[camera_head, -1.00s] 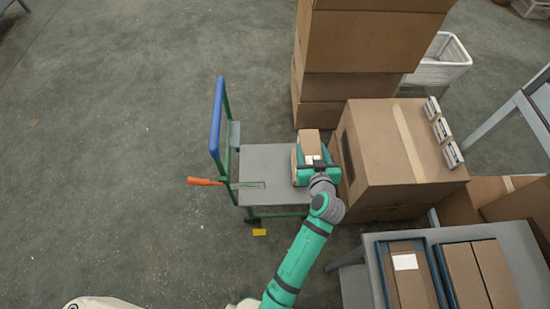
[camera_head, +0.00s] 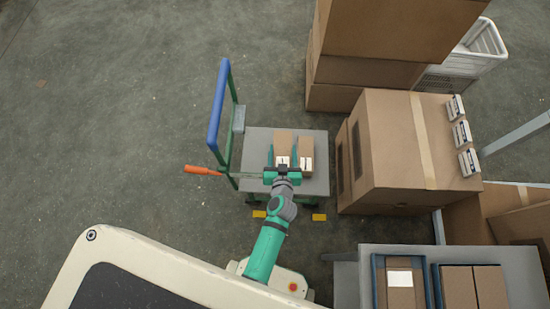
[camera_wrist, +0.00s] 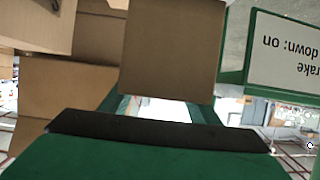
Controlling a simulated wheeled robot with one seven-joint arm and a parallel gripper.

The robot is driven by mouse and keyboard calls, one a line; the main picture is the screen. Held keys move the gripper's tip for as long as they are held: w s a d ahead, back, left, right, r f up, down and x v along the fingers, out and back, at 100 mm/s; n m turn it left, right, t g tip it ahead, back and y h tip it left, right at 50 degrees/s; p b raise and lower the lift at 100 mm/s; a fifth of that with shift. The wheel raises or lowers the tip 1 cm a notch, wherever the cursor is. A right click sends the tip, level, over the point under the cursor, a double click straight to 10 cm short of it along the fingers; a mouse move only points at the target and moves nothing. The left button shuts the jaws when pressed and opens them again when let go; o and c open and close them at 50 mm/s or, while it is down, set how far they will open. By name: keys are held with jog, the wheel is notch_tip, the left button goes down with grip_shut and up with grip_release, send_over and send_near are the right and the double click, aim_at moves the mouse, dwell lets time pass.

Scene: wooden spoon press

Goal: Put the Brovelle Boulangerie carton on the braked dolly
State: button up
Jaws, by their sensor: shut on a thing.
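The dolly (camera_head: 258,138) has a grey deck, green frame and blue push handle (camera_head: 218,105). An orange lever (camera_head: 200,171) sticks out at its left. My gripper (camera_head: 282,158) is over the deck, shut on a small brown carton (camera_head: 283,140) with a white label. The carton also shows in the wrist view (camera_wrist: 172,45). I cannot tell whether it touches the deck. A second small labelled carton (camera_head: 306,150) is just right of it. No print on either is readable. The wrist view shows a sign (camera_wrist: 285,55) reading "…rake down: on", upside down.
Large cartons (camera_head: 385,150) stand close to the dolly's right, with a taller stack (camera_head: 365,70) behind. A grey table (camera_head: 345,275) with trayed cartons (camera_head: 400,290) is at lower right. Yellow pieces (camera_head: 319,217) lie by the dolly's front. Floor at left is clear.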

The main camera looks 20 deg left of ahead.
jog(key=s+f, duration=0.2)
jog(key=s, duration=0.1)
jog(key=s+f, duration=0.3)
jog(key=shift+s+d+f, duration=0.1)
jog(key=shift+d+f, duration=0.05)
jog(key=shift+f, duration=0.05)
jog(key=w+a+f, duration=0.5)
jog(key=w+f, duration=0.4)
jog(key=w, duration=0.3)
jog(key=shift+f+h, duration=0.3)
jog(key=shift+w+a+f, duration=0.1)
jog(key=shift+w+a, duration=0.05)
jog(key=shift+w+a+f, duration=0.15)
jog(key=shift+f, duration=1.45)
